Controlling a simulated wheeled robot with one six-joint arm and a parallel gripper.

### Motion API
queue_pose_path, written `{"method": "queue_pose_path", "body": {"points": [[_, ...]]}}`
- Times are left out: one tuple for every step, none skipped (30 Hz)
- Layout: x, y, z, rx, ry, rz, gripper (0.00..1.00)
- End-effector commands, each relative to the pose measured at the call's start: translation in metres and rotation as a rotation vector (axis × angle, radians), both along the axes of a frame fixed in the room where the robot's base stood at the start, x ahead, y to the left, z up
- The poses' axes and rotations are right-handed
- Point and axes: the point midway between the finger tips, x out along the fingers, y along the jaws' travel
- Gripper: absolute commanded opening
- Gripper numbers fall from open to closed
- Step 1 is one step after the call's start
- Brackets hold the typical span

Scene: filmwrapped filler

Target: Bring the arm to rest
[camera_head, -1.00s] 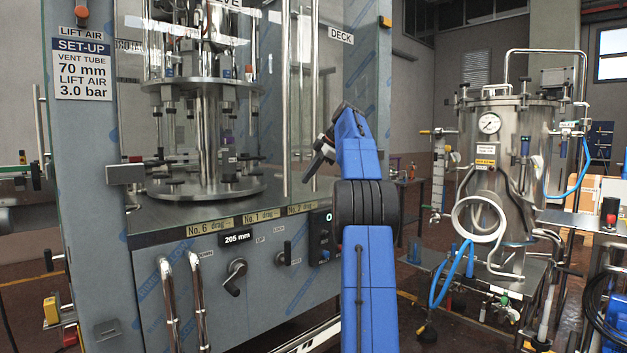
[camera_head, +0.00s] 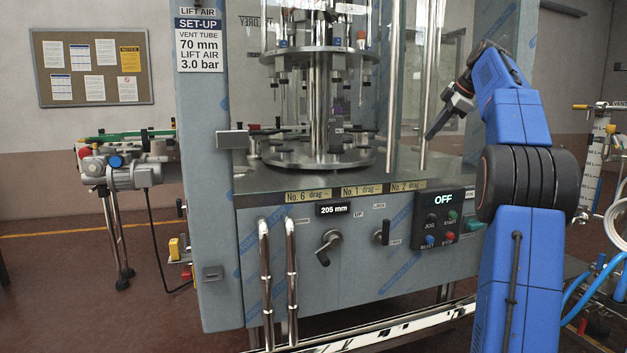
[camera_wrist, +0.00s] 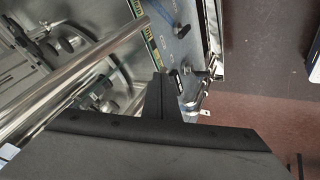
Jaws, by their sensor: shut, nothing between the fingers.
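My blue arm rises at the right of the head view, bent at a black ribbed joint. My gripper (camera_head: 432,134) is at its far end, dark and pointing down and left in front of the filler machine (camera_head: 220,200). Its fingers look shut with nothing held. In the wrist view the shut gripper (camera_wrist: 163,84) points up the picture, with the machine's steel rods and control front beyond it. I cannot tell the exact gap between the gripper and the machine.
The control panel (camera_head: 437,220) reads OFF. Two steel handrails (camera_head: 292,270) and black levers (camera_head: 382,232) stick out of the machine's front. A small motor unit (camera_head: 125,172) stands on legs at the left. Blue hoses (camera_head: 596,285) are at the far right. Open floor (camera_head: 80,280) lies at left.

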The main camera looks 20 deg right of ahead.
Motion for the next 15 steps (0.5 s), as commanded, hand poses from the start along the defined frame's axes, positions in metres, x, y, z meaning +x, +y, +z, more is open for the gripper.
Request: {"method": "queue_pose_path", "body": {"points": [[0.000,0.000,0.000,0.001,0.000,-0.001,0.00],[0.000,0.001,0.000,0.001,0.000,-0.002,0.00],[-0.001,0.004,0.000,0.003,0.003,-0.006,0.00],[-0.001,0.007,0.000,0.007,0.006,-0.011,0.00],[-0.002,0.011,-0.001,0.012,0.010,-0.018,0.00],[-0.004,0.020,-0.001,0.019,0.017,-0.031,0.00],[-0.006,0.027,-0.002,0.026,0.024,-0.043,0.00],[-0.007,0.035,-0.003,0.035,0.033,-0.058,0.00],[-0.011,0.047,-0.005,0.048,0.043,-0.080,0.00],[-0.014,0.057,-0.007,0.057,0.053,-0.098,0.00],[-0.017,0.066,-0.009,0.066,0.063,-0.118,0.00],[-0.022,0.080,-0.013,0.081,0.076,-0.144,0.00],[-0.026,0.090,-0.016,0.091,0.087,-0.165,0.00],[-0.030,0.099,-0.019,0.099,0.097,-0.186,0.00],[-0.036,0.112,-0.023,0.112,0.110,-0.212,0.00]]}}
